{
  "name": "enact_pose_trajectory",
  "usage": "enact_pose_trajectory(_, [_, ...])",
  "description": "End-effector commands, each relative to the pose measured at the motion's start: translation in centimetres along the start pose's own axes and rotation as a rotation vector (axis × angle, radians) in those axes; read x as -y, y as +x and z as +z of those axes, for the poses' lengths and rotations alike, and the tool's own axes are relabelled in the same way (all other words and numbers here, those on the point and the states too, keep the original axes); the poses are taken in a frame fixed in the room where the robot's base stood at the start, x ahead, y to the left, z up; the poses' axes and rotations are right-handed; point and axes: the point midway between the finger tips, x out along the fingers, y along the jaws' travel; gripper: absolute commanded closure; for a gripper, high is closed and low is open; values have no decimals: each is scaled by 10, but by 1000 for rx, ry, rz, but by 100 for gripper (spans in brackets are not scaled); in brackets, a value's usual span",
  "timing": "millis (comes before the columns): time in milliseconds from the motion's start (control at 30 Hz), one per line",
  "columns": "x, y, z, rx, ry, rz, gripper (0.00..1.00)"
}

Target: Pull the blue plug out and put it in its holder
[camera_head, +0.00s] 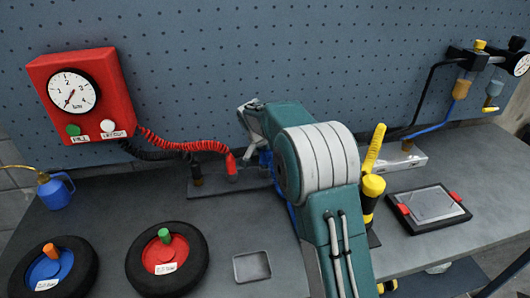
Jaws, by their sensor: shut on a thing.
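My gripper (254,122) is at the back of the bench, close to the pegboard, mostly hidden by my own arm. A small blue piece (265,158), seemingly the blue plug, shows just below it beside the arm. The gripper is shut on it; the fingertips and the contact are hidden. A dark base strip (258,181) lies below, with a red plug (231,164) and a black plug (196,174) standing on it. I cannot tell whether the blue plug touches the strip. A blue hose (430,127) runs from the right fittings behind my arm.
A red gauge box (44,83) with coiled leads hangs at left. Two wheels (167,262) (52,270), a blue oil can (56,192) and an empty tray (252,267) occupy the left bench. Right of my arm are a yellow-black tool (372,185), metal block (411,158) and tablet (430,205).

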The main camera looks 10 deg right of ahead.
Motion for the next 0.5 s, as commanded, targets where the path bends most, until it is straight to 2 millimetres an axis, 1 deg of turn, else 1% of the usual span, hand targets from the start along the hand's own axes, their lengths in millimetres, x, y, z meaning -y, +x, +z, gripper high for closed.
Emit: enact_pose_trajectory(500, [0, 10, 4, 0, 0, 0, 100])
